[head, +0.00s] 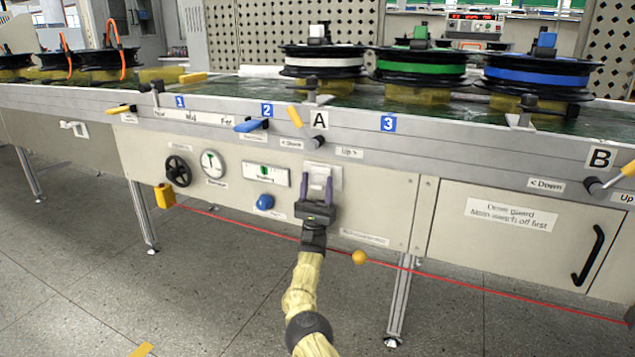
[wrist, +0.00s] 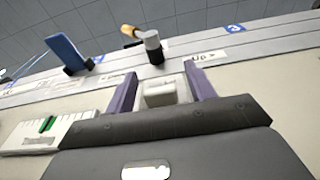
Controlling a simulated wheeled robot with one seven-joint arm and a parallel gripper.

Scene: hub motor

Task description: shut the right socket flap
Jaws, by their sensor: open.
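A pale grey-white socket (head: 336,172) is fixed to the machine's front panel below sign A. My gripper (head: 317,182) is in front of it, with its two purple fingers open and pointing at it. In the wrist view the fingers of my gripper (wrist: 162,82) stand to either side of a white block-like part of the socket (wrist: 162,93), with no clear contact. The dark gripper body hides the lower part of the socket. I cannot tell the flap's angle.
Left of the socket are a green-marked gauge (head: 266,174), a blue knob (head: 265,202), a round dial (head: 213,164) and a black handwheel (head: 178,171). A yellow-handled lever (head: 295,117) sits just above. A red cord (head: 450,283) with a yellow ball (head: 359,257) runs low along the front.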

